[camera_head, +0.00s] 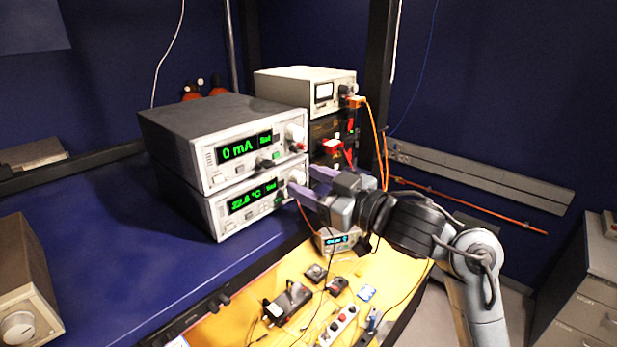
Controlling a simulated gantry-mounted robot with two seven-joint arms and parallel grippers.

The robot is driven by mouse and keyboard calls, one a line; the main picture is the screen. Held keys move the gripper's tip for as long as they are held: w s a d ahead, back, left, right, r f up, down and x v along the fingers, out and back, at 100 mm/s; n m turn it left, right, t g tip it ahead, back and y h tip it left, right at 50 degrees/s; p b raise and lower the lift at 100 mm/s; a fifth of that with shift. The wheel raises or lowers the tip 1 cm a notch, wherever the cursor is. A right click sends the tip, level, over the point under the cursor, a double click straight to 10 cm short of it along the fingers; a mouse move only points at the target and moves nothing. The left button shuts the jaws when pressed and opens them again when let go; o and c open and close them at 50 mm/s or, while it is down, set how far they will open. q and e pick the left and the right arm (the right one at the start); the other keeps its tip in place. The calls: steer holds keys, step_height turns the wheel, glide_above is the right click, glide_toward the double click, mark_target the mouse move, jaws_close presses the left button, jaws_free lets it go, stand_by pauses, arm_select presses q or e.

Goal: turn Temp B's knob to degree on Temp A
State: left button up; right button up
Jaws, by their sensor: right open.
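Two grey bench instruments are stacked on the blue bench. The lower instrument (228,216) shows a green reading that looks like 32.6 °C. Its pale knob (297,177) is at the right end of its front. The upper instrument (222,165) reads 0 mA and has a white knob (296,134). I cannot read which unit is Temp A or Temp B. My right gripper (305,181) comes in from the right, open, with its purple fingertips close to the lower knob. One finger overlaps the instrument's front edge; contact cannot be told. My left gripper is out of view.
A small meter with a blue display (338,241) sits below my right gripper. A yellow mat (300,262) holds several small parts and cables. A cream meter (290,83) stands behind the stack.

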steer(key=shift+w+a, duration=0.2)
steer(key=shift+a, duration=0.05)
jaws_close()
steer(key=shift+n, duration=0.3)
